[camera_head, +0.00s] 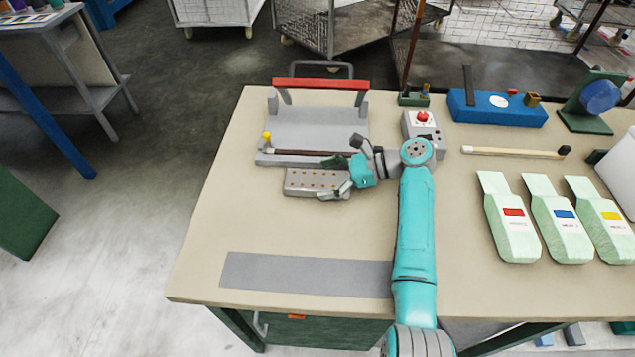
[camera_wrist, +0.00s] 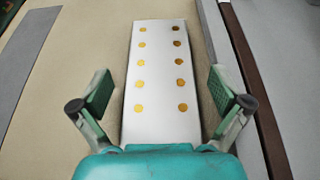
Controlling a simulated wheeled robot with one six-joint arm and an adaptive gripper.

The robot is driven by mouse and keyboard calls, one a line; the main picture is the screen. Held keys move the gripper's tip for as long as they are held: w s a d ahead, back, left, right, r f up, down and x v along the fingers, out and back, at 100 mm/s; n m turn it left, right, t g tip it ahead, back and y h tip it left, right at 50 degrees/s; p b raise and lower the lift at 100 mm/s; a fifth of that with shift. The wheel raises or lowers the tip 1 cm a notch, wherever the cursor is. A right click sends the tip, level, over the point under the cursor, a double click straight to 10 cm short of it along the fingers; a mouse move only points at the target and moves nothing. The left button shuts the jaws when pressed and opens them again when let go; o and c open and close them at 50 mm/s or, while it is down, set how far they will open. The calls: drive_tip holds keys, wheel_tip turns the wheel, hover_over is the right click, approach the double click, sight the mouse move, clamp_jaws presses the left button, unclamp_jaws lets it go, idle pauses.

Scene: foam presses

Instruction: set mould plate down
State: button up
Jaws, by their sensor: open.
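The mould plate (camera_head: 317,182) is a grey metal slab with two rows of brass-coloured dots. It lies flat on the beige table, just in front of the grey press with the red bar. In the wrist view the plate (camera_wrist: 160,75) runs away from my gripper between the two fingers. My gripper (camera_head: 334,178) is at the plate's right end in the head view. In the wrist view my gripper (camera_wrist: 167,95) is open, with its green pads apart from the plate's sides on both sides.
The press (camera_head: 318,125) stands right behind the plate. A grey strip (camera_head: 305,273) lies at the table's front. A control box with a red button (camera_head: 423,122) and several pale green bags (camera_head: 510,225) are to the right. The table left of the plate is clear.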

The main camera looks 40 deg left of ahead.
drive_tip(key=shift+s+a+f, duration=0.1)
drive_tip(key=shift+s+a, duration=0.05)
drive_tip(key=shift+a, duration=0.1)
drive_tip(key=c, duration=1.8)
